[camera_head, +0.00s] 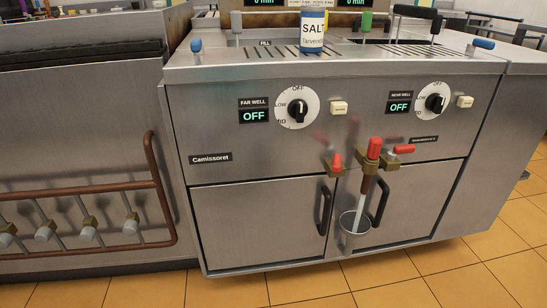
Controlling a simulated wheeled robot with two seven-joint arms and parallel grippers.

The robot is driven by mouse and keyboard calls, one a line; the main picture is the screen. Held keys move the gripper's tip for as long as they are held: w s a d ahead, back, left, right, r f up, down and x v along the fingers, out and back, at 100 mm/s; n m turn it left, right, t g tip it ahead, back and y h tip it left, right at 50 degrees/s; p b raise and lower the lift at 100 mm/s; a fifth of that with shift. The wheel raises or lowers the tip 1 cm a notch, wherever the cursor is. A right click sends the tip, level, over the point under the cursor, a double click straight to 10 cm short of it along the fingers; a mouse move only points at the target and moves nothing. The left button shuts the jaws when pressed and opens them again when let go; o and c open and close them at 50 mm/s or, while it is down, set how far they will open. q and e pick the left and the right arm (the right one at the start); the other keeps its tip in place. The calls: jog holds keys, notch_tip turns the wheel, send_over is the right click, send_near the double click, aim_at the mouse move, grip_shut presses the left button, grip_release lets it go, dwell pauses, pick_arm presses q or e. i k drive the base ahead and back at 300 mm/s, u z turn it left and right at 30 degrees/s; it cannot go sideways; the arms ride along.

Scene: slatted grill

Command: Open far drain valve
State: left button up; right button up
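Red-handled valves sit in the middle of the steel fryer front (230,140). The left valve's red handle (336,162) is on a brass body (328,171), on the far-well side, and points roughly downward. The right valve's red handle (403,149) lies about sideways, near a small dark label too small to read. Between them, a taller red handle (374,148) stands upright on a brass fitting above a drain pipe. I cannot tell for sure which handle is the far drain valve. Neither of my grippers shows.
A grey metal cup (355,222) is at the pipe's lower end, before the cabinet doors (258,225) and their black handles (325,210). Both well displays read OFF. A salt container (313,32) stands on top. A brown pipe rail (80,190) is at left. Tiled floor in front is clear.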

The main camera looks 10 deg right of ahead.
aim_at(337, 159)
jog(key=u, duration=1.05)
jog(key=i, duration=1.3)
jog(key=z, duration=2.4)
